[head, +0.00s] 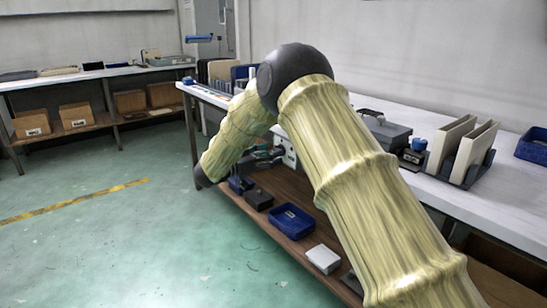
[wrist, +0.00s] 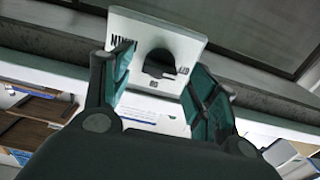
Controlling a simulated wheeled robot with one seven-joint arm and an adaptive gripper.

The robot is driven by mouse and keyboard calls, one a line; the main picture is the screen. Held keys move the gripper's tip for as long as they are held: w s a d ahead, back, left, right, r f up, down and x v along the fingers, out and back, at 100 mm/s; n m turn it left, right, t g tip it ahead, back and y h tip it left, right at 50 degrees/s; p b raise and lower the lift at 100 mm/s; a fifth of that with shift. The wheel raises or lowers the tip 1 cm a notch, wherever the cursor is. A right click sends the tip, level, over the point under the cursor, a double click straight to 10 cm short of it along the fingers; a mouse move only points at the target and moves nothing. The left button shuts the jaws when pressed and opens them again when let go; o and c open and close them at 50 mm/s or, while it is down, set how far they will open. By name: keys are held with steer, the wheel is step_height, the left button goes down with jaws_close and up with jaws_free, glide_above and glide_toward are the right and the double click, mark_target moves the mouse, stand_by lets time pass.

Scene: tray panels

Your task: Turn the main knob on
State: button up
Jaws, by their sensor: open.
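A white panel (wrist: 195,42) fills the upper middle of the wrist view. It has a dark round knob (wrist: 160,64) with small black-and-white labels around it. One label at the panel's upper left looks like an upside-down "MAIN". My gripper (wrist: 160,74) is open, with one teal-padded finger on each side of the knob in this view. I cannot tell whether either finger touches it. In the head view my gripper (head: 264,155) is small and partly hidden by my arm, near a white box (head: 290,153) that may be the panel.
A long white-topped bench (head: 500,205) runs along the wall, holding a grey box (head: 387,130) and upright boards (head: 470,150). Its lower wooden shelf bears a blue bin (head: 291,220) and a small white box (head: 323,258). The green floor at left is clear.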

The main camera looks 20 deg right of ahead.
steer(key=shift+x, duration=0.95)
steer(key=c, duration=1)
steer(key=shift+r, duration=0.1)
steer(key=m+p, duration=0.3)
steer(key=m, duration=1.4)
steer(key=shift+m, duration=0.4)
